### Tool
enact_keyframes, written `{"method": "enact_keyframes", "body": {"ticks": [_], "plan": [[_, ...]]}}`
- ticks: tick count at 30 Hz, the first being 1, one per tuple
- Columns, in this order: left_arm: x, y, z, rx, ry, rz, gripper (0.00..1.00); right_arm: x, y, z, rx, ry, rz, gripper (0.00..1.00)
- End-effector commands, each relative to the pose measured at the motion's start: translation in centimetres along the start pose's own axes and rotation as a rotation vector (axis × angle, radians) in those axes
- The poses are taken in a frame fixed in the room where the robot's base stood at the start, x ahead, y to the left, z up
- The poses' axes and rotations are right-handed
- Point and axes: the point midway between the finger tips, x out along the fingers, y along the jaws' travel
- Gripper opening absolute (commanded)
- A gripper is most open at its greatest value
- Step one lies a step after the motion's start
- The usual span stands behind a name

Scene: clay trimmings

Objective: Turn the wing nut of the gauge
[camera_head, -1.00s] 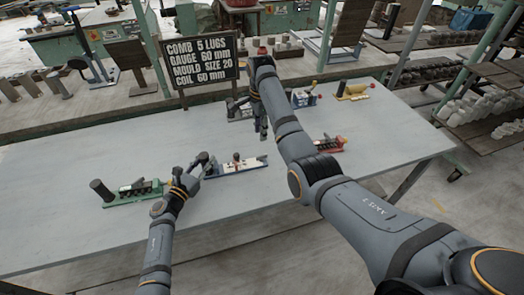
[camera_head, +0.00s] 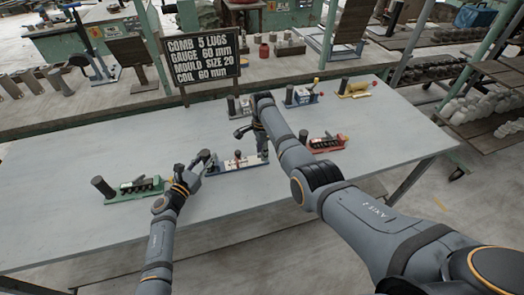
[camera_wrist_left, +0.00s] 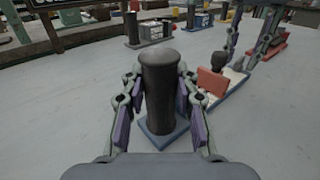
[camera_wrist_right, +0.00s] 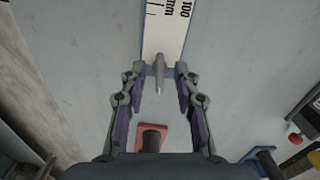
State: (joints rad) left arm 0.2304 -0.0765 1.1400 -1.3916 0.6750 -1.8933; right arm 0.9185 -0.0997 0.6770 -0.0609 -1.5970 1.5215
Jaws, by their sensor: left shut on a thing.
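The gauge (camera_head: 236,165) is a long white scale on a blue base in the middle of the bench. Its dark upright post (camera_wrist_left: 160,90) stands between the fingers of my left gripper (camera_head: 196,167), which is shut on it. A red plate with a dark knob (camera_wrist_left: 212,80) stands along the scale. My right gripper (camera_wrist_right: 160,85) is open over the scale's end marked 100 mm. A narrow grey piece (camera_wrist_right: 158,75), apparently the wing nut seen edge-on, lies between its fingertips with gaps both sides. I cannot tell its angle or finger height.
A green tool (camera_head: 135,188) lies left of the gauge and a red one (camera_head: 328,143) to its right. Blue (camera_head: 302,96) and yellow (camera_head: 355,89) tools stand behind. A black sign (camera_head: 204,58) stands at the back edge. The bench's front is clear.

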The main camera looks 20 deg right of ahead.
Motion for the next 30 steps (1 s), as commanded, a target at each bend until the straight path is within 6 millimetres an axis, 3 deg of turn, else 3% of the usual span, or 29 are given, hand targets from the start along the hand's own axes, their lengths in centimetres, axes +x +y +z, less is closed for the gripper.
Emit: {"method": "enact_keyframes", "body": {"ticks": [4, 11, 20, 30], "plan": [[-0.01, 0.03, 0.00, 0.001, 0.000, 0.001, 0.00, -0.03, -0.01, -0.01, 0.000, 0.000, 0.000, 0.31], [-0.01, 0.04, 0.00, 0.001, 0.000, 0.001, 0.00, -0.05, 0.00, 0.00, 0.000, 0.000, 0.000, 0.00], [-0.01, 0.03, 0.00, 0.001, 0.000, 0.001, 0.00, -0.05, 0.01, 0.00, -0.034, 0.000, 0.000, 0.00], [-0.01, 0.03, 0.00, 0.001, 0.000, 0.000, 0.00, 0.00, 0.21, -0.04, -0.446, -0.001, 0.002, 0.00]]}}
